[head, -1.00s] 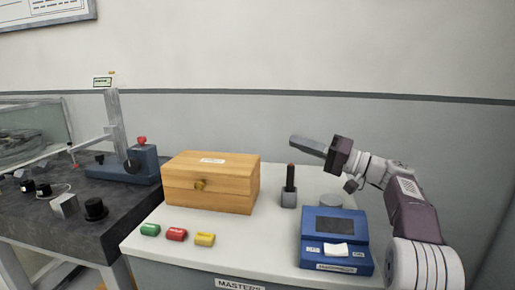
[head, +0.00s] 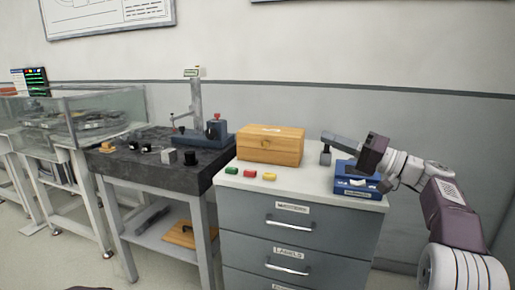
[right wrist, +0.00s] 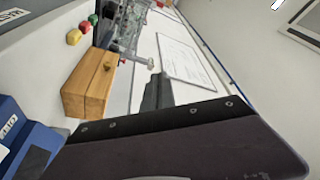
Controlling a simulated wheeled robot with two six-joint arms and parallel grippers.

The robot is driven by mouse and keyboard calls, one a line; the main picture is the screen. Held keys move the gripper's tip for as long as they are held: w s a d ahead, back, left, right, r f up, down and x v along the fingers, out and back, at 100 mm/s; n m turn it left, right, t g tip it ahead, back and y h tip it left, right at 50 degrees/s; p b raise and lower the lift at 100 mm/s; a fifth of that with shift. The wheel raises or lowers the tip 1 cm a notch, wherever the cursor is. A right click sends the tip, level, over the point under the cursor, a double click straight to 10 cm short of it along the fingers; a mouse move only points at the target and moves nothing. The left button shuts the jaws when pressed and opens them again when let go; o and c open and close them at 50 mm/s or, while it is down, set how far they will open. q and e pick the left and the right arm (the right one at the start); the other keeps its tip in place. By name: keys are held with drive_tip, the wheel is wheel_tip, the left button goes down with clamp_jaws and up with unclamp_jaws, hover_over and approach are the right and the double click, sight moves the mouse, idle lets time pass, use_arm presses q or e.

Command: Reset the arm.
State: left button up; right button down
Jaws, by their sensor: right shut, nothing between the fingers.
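My right arm comes in from the right in the head view, and its gripper (head: 335,138) is shut and empty. It is raised above the right part of the white cabinet top (head: 305,182), in front of the wall. My left gripper is in neither view.
On the cabinet stand a wooden box (head: 270,146), a blue device (head: 352,180) partly behind my arm, and green (head: 232,171), red (head: 250,174) and yellow (head: 270,177) pieces. A dark stone table (head: 135,170) with a gauge stand (head: 197,110) is to the left.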

drive_tip(key=s+a+f+n+g, duration=0.15)
drive_tip(key=s+a+g, duration=0.25)
drive_tip(key=a, duration=0.8)
drive_tip(key=s+a+f+m+g+h, duration=0.1)
drive_tip(key=s+a+f+g+h, duration=0.15)
drive_tip(key=f, duration=0.75)
drive_tip(key=s+a+f+m+g+h, duration=0.15)
drive_tip(key=s+f+h, duration=0.25)
drive_tip(key=f, duration=0.6)
drive_tip(key=s+d+f+g+h, duration=0.1)
drive_tip(key=s+d+f+h, duration=0.4)
drive_tip(key=f, duration=0.3)
drive_tip(key=s+d+f+h, duration=0.2)
drive_tip(key=s+d+f, duration=0.3)
drive_tip(key=s+f, duration=0.25)
drive_tip(key=s+d+f+g+h, duration=0.1)
drive_tip(key=s+d+f+h, duration=0.4)
drive_tip(key=f, duration=0.4)
use_arm(q)
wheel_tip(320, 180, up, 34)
drive_tip(key=p, duration=3.3)
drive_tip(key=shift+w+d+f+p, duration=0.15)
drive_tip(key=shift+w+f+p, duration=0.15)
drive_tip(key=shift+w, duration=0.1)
use_arm(e)
wheel_tip(320, 180, up, 34)
drive_tip(key=y, duration=0.1)
drive_tip(key=shift+s, duration=0.4)
